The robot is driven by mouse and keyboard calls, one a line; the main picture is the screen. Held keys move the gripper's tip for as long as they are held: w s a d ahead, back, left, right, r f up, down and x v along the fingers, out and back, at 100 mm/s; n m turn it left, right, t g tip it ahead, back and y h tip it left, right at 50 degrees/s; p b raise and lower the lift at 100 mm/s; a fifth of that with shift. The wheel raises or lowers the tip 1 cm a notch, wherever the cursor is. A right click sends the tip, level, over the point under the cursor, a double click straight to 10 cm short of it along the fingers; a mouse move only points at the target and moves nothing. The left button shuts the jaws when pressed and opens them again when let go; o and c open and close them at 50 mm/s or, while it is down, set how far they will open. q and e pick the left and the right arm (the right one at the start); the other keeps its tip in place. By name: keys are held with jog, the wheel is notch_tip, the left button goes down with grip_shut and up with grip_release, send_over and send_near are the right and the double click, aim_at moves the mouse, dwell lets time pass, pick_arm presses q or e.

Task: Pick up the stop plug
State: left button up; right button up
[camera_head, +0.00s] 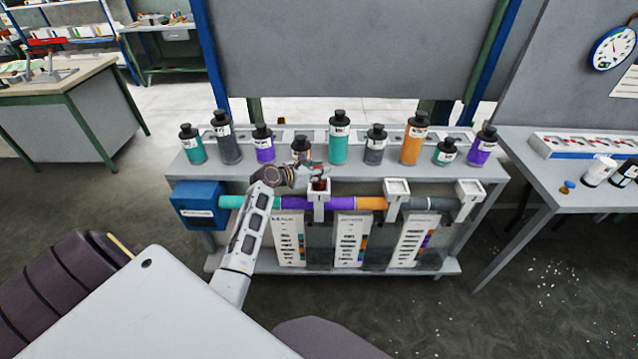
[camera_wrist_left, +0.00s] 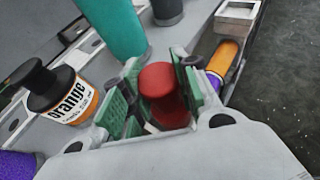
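The stop plug looks to be a red, round-topped plug (camera_wrist_left: 162,92) in the left wrist view. In the head view a small dark red piece (camera_head: 319,184) shows at the white square funnel (camera_head: 318,196) on the coloured pipe. My left gripper (camera_wrist_left: 155,88) has its green-padded fingers on either side of the plug. The right-hand pad lies close against it, and a narrow gap seems to show on the other side. Whether the pads touch it is hard to see. The left gripper (camera_head: 314,171) is small and partly blurred in the head view. My right gripper is not in view.
Several bottles stand along the bench back, including a teal bottle (camera_head: 338,138) and an orange bottle (camera_head: 411,138). A blue box (camera_head: 198,205) sits at the pipe's left end. More white funnels (camera_head: 396,188) lie to the right.

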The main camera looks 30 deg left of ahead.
pick_arm(q)
grip_shut()
jog(key=shift+r, duration=0.2)
jog(key=shift+r, duration=4.9)
